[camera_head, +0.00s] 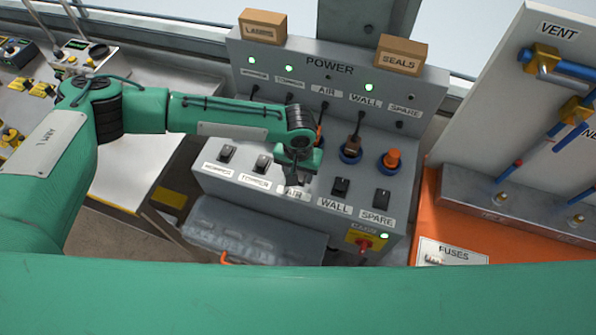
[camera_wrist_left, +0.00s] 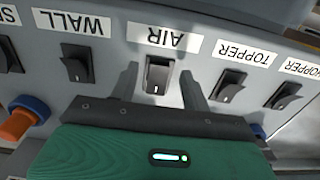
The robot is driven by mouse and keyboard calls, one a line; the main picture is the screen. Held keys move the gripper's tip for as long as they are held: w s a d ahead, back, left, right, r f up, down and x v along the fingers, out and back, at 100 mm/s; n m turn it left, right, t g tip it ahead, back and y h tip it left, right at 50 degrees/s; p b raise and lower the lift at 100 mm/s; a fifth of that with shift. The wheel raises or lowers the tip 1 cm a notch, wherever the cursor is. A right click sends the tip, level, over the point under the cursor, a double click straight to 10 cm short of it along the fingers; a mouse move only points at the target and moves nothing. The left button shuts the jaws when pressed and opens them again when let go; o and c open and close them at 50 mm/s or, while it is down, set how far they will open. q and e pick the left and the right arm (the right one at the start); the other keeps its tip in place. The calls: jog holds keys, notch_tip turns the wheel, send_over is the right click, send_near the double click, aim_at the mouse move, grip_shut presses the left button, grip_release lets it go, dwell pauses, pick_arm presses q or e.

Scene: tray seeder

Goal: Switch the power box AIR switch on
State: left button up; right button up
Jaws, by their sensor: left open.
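The grey power box (camera_head: 330,62) stands in the middle of the head view, with a row of labelled rocker switches on its sloped front. In the wrist view the AIR switch (camera_wrist_left: 157,76) sits below its upside-down AIR label (camera_wrist_left: 165,37). My left gripper (camera_head: 296,179) is open at the AIR switch; in the wrist view its fingers (camera_wrist_left: 160,84) stand on either side of the switch. I cannot tell whether they touch it. In the head view the gripper hides the AIR switch. The lamp above AIR looks unlit. My right gripper is not in view.
The TOPPER switch (camera_wrist_left: 231,86) and WALL switch (camera_wrist_left: 77,63) flank AIR closely. Plugs and cords, including an orange plug (camera_head: 391,158), rise behind the switches. Two boxes (camera_head: 263,26) (camera_head: 402,54) rest on top. A red knob (camera_head: 364,244) is at the lower front.

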pick_arm(q)
jog(key=shift+f, duration=0.8)
jog(key=c, duration=0.9)
jog(key=shift+c, duration=0.4)
jog(key=shift+w+d+r+g+y+p, duration=0.15)
jog(key=shift+w+r+g+y+p, duration=0.15)
jog(key=shift+g+p, duration=0.6)
jog(key=shift+w+d+g, duration=0.1)
jog(key=shift+w+g, duration=0.1)
jog(key=shift+g, duration=0.4)
jog(key=shift+w+r+g+y, duration=0.1)
jog(key=shift+w+g+y, duration=0.3)
jog(key=shift+g, duration=0.5)
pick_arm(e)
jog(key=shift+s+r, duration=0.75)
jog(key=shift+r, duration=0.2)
pick_arm(q)
jog(key=shift+s, duration=0.1)
